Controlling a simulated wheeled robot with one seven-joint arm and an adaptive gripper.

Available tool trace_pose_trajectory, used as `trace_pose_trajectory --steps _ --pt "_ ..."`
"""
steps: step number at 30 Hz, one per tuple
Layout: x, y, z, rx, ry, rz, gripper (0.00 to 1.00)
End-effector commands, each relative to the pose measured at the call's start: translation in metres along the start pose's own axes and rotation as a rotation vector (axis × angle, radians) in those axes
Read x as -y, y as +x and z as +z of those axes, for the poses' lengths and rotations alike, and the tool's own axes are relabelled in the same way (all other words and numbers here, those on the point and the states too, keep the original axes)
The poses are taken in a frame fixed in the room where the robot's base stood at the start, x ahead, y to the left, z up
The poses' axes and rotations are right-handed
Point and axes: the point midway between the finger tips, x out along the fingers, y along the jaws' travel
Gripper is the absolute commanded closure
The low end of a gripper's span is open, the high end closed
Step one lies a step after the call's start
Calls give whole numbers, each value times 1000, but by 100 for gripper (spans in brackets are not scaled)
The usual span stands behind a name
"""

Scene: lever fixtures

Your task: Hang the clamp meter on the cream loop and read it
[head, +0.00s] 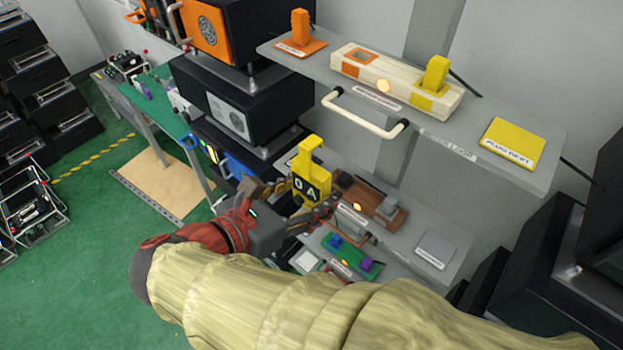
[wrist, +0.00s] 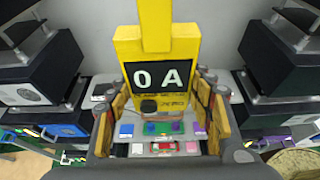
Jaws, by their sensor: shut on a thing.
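The yellow clamp meter (head: 309,168) is upright in my gripper (head: 292,205), its hook-shaped top pointing up. Its dark display reads 0 A, seen large in the wrist view (wrist: 160,77). My gripper also shows in the wrist view (wrist: 165,105), with its fingers shut on both sides of the meter's body. The cream loop (head: 362,117) is a bar with dark ends along the front edge of the upper shelf. The meter is below and left of the loop in the head view, apart from it. The loop cannot be made out in the wrist view.
The upper shelf (head: 470,135) bears an orange block (head: 300,28), a cream fixture with a yellow lever (head: 437,74) and a yellow labelled pad (head: 513,143). A lower shelf holds a brown fixture (head: 370,197) and a grey pad (head: 436,249). Dark cabinets (head: 235,108) stand left.

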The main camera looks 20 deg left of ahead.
Motion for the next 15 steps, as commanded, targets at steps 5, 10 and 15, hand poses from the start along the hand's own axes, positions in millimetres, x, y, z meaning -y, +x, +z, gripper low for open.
trace_pose_trajectory --steps 5,10,15 --pt "0 13 4 0 2 -2 79" --pt "0 24 9 0 1 -1 79" --pt "0 36 14 0 2 -2 79"
